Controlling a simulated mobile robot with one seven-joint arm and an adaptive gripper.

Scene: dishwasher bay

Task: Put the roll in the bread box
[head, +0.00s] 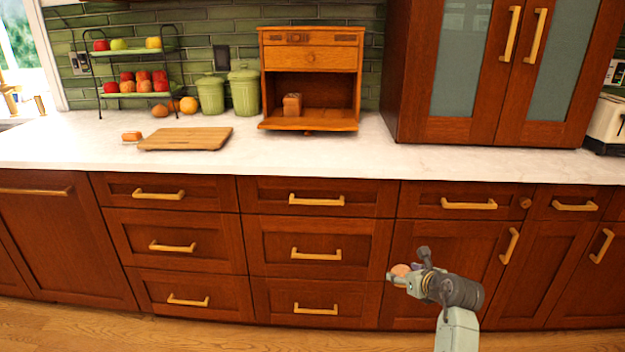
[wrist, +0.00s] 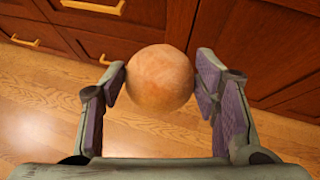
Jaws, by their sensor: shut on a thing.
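The roll (wrist: 160,79), a round tan-orange ball, is held between the two finger pads of my gripper (wrist: 163,84). The gripper is shut on it, with a pad against each side. In the head view the roll (head: 400,270) shows partly behind the fingers, low in front of the cabinet fronts and below the counter level. The wooden bread box (head: 310,60) stands on the counter up and to the left of my gripper. Its lower compartment is open at the front, and a small brown block-like item (head: 292,104) sits inside at the left.
A cutting board (head: 186,139) and a small orange-brown item (head: 131,136) lie on the white counter (head: 330,155) left of the box. Green canisters (head: 244,91) and a fruit rack (head: 139,94) stand there too. A tall cabinet (head: 460,75) rises right of the box.

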